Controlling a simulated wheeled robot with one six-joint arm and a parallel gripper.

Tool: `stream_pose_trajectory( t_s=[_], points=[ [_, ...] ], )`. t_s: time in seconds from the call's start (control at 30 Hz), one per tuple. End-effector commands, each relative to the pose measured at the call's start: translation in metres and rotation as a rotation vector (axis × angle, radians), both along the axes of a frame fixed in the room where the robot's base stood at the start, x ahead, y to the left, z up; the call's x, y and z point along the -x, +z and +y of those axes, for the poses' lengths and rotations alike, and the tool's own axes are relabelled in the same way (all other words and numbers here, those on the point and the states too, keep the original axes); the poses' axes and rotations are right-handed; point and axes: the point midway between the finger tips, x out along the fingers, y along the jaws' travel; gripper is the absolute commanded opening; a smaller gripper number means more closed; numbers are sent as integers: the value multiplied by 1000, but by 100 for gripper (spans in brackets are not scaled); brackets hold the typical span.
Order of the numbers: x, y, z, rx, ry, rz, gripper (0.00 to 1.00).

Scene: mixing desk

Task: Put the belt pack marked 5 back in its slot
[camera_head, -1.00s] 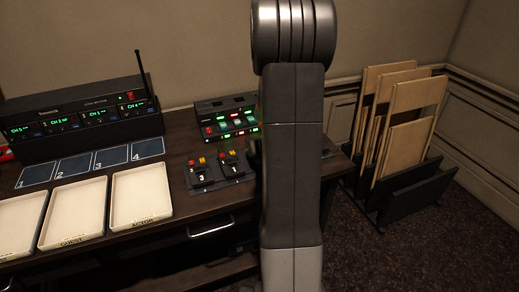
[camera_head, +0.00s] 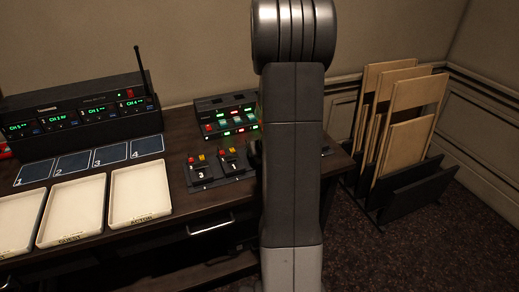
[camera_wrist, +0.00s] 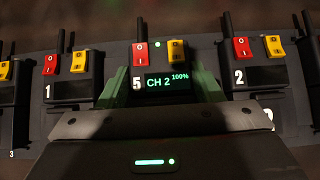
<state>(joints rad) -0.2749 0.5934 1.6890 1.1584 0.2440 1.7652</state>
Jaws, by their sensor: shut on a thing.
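The belt pack marked 5 (camera_wrist: 165,82) is between the green-padded fingers of my gripper (camera_wrist: 160,88) in the wrist view. Its display reads CH 2 and 100%, and it has a red and a yellow switch on top. My gripper is shut on it. It is over the dark charging rack (camera_wrist: 118,52), in line with the gap between belt pack 1 (camera_wrist: 74,82) and belt pack 2 (camera_wrist: 252,72). I cannot tell whether its lower end is in the slot. In the head view my arm hides the gripper and pack 5; part of the rack (camera_head: 238,178) shows.
Belt pack 3 (camera_head: 200,172) stands in the rack's left part. Behind it is a panel with lit buttons (camera_head: 225,103). A receiver with an antenna (camera_head: 85,140) and white trays (camera_head: 141,190) are to the left on the desk. Wooden boards (camera_head: 405,110) stand in a floor rack right.

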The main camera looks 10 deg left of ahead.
Motion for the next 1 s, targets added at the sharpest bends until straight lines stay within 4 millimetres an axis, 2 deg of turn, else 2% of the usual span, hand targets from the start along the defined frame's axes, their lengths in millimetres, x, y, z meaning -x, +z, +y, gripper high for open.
stream_pose_trajectory(
  t_s=[0.23, 0.27, 0.37, 0.57, 0.67, 1.0],
  points=[
    [0, 0, 0, -1, 0, -1, 30],
    [0, 0, 0, -1, 0, -1, 66],
    [0, 0, 0, -1, 0, -1, 85],
    [0, 0, 0, 0, 0, 0, 85],
    [0, 0, 0, 0, 0, 0, 100],
    [0, 0, 0, 0, 0, 0, 100]
  ],
)
